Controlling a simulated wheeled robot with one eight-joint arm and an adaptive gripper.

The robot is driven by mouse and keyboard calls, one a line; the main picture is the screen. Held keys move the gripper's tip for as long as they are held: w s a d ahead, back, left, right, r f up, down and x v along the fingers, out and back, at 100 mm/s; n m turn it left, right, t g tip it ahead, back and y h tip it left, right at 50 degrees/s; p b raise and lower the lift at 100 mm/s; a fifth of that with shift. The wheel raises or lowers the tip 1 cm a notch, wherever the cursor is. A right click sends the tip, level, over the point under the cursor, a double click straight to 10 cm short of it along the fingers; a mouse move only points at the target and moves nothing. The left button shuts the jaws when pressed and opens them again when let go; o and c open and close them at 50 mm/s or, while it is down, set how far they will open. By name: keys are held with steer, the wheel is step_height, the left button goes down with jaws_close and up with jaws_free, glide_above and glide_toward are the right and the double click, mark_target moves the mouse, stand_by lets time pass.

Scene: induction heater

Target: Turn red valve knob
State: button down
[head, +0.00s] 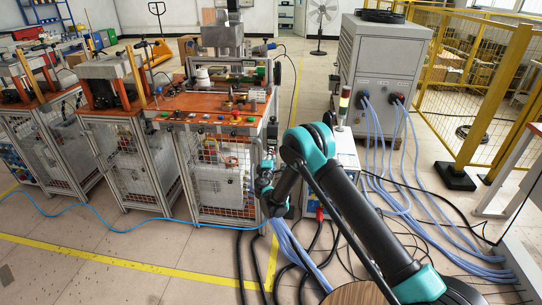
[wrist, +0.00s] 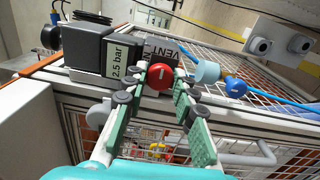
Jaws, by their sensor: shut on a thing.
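The red valve knob (wrist: 160,76) shows in the wrist view, round with a pale line on its face. It sits beside a grey box with a label reading "2.5 bar" (wrist: 118,66) and a "VENT" label (wrist: 158,48). My gripper (wrist: 167,80) has its green fingers on either side of the knob and is shut on it. In the head view my arm reaches down to the right side of the front machine; the knob and fingertips are hidden or too small to tell there.
A light blue fitting (wrist: 207,72) with a blue hose is close to the right finger. Wire mesh and a metal frame lie below. In the head view, the orange-topped machine (head: 190,106) stands left of my arm, and blue hoses (head: 400,150) and cables run over the floor at right.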

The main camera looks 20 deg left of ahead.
steer(key=shift+m, duration=0.3)
steer(key=c, duration=1.2)
jaws_free()
steer(key=v, duration=0.7)
steer(key=shift+s, duration=0.3)
steer(key=shift+d, duration=0.1)
